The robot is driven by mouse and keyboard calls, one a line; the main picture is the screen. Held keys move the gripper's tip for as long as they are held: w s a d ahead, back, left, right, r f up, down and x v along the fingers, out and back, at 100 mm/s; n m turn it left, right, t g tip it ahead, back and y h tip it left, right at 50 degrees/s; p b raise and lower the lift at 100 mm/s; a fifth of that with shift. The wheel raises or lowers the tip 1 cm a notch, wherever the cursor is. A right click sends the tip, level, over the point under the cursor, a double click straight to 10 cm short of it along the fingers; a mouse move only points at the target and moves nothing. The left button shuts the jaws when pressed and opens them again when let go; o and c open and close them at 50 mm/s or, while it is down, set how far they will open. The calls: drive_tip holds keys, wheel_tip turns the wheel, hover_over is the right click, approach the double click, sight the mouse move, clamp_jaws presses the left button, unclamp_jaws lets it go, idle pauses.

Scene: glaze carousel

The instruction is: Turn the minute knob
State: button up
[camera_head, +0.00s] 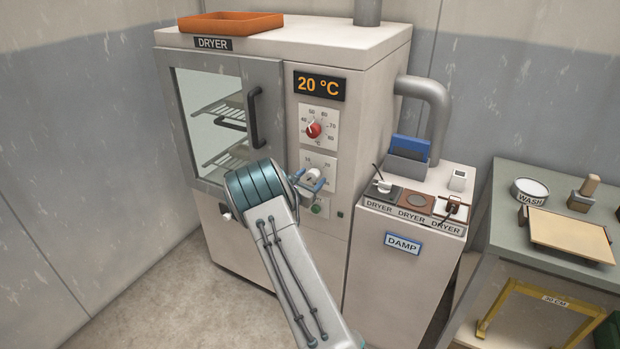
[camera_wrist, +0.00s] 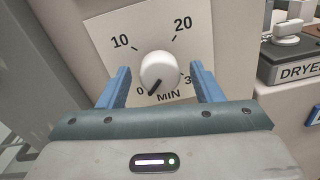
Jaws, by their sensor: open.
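The minute knob (camera_wrist: 160,72) is a white round knob with a dark pointer line, on a pale dial plate marked MIN with 0, 10, 20 and a partly hidden 3. Its pointer aims down and left, close to the 0. In the head view the knob (camera_head: 313,174) is on the dryer front (camera_head: 326,240), below the red temperature knob (camera_head: 313,130). My gripper (camera_wrist: 163,88) is open, with one blue finger on each side of the knob and gaps visible between. In the head view my gripper (camera_head: 311,182) is at the dial. Whether the fingertips touch the plate is unclear.
A green button (camera_head: 316,209) sits just below the dial. The dryer door handle (camera_head: 255,118) sticks out to the left. A DAMP cabinet (camera_head: 405,262) with small items on top stands close on the right. The display (camera_head: 319,85) reads 20 °C.

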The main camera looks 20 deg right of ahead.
drive_tip(key=shift+w+d, duration=0.1)
drive_tip(key=c, duration=1)
drive_tip(key=shift+f+b, duration=0.15)
drive_tip(key=shift+b, duration=0.45)
